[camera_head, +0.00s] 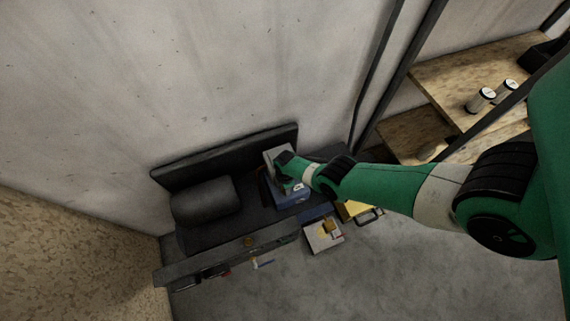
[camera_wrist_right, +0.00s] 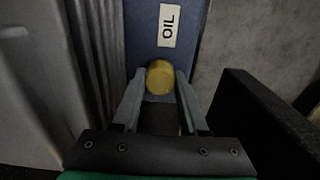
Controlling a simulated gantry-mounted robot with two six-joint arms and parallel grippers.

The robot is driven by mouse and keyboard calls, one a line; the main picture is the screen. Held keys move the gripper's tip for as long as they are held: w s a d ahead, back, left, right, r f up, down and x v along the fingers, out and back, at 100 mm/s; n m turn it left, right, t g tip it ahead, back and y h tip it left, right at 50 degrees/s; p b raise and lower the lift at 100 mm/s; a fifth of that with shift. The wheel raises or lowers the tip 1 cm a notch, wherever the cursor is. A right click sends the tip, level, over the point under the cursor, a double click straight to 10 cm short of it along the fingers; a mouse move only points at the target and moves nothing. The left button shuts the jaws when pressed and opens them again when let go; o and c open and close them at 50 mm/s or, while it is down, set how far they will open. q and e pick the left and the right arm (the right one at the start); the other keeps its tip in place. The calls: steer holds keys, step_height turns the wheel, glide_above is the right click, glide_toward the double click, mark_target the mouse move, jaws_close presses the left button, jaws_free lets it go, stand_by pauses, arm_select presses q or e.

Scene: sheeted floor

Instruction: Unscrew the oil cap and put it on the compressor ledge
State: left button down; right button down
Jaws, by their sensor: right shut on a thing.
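The oil cap (camera_wrist_right: 160,76) is a round yellow piece between my right gripper's fingertips (camera_wrist_right: 159,90) in the right wrist view. The fingers are shut on it. It is against or close to a blue housing (camera_wrist_right: 148,20) with a white "OIL" label just above it; I cannot tell whether it is still threaded in. In the head view my right arm reaches from the right to the blue housing (camera_head: 293,196) of the compressor, and the wrist hides the cap. The compressor has a dark cylinder (camera_head: 205,200) at left. My left gripper is not in view.
A long dark bar (camera_head: 225,257) runs along the compressor's front. A light box (camera_head: 323,236) and a yellow item (camera_head: 357,208) are near its right front. A wooden shelf (camera_head: 440,80) with two canisters (camera_head: 481,99) stands at right. Bare floor (camera_head: 400,275) lies in front.

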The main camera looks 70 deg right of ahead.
steer(key=n, duration=0.6)
steer(key=shift+n, duration=0.3)
steer(key=n, duration=0.7)
steer(key=shift+c, duration=1.8)
jaws_free()
steer(key=shift+c, duration=0.3)
steer(key=shift+c, duration=0.5)
